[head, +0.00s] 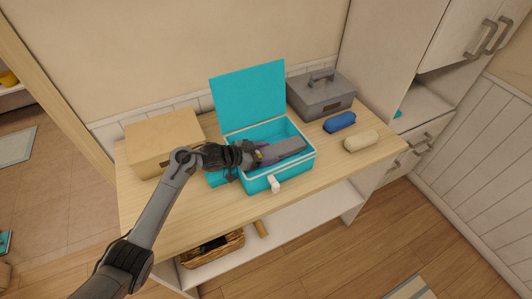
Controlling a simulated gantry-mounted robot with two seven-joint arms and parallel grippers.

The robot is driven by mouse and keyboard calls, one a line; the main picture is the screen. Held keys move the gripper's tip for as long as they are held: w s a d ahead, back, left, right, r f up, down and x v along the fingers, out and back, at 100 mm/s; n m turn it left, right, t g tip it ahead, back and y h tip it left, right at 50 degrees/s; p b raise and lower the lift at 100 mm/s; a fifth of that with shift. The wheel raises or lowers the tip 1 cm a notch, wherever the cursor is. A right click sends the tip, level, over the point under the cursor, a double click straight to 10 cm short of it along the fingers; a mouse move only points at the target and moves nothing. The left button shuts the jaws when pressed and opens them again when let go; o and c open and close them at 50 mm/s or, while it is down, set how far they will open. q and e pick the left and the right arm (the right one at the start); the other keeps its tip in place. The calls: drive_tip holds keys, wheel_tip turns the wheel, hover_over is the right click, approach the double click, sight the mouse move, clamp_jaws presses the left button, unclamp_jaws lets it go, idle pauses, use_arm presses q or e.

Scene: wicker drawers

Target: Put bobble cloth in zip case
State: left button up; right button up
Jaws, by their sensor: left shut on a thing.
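The zip case is a teal box with a white-edged rim (295,169), standing in the middle of the wooden top. Its lid (248,93) is open and stands upright at the back. My left gripper (284,150) reaches in from the left over the case's near wall, at the opening. It is shut on a purple thing (265,160), probably the bobble cloth, of which only small parts show beside the grey gripper. The rest of it is hidden, and I cannot tell whether it touches the case floor. My right gripper is out of view.
A tan box (163,141) stands left of the case. A grey latched box (321,94) stands behind right. A blue roll (340,122) and a cream roll (361,141) lie at right. A wicker basket (212,252) is on the shelf below. The front right top is clear.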

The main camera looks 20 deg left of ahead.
use_arm(q)
drive_tip(key=shift+f, duration=0.65)
drive_tip(key=o, duration=1.1)
drive_tip(key=shift+f, duration=0.25)
drive_tip(key=shift+s, duration=0.1)
drive_tip(key=shift+r, duration=0.35)
drive_tip(key=v, duration=0.3)
drive_tip(key=p+v, duration=0.1)
drive_tip(key=v, duration=0.3)
drive_tip(key=r+p+v, duration=0.1)
drive_tip(key=v, duration=0.2)
drive_tip(key=shift+a+r, duration=0.1)
drive_tip(key=shift+v, duration=0.9)
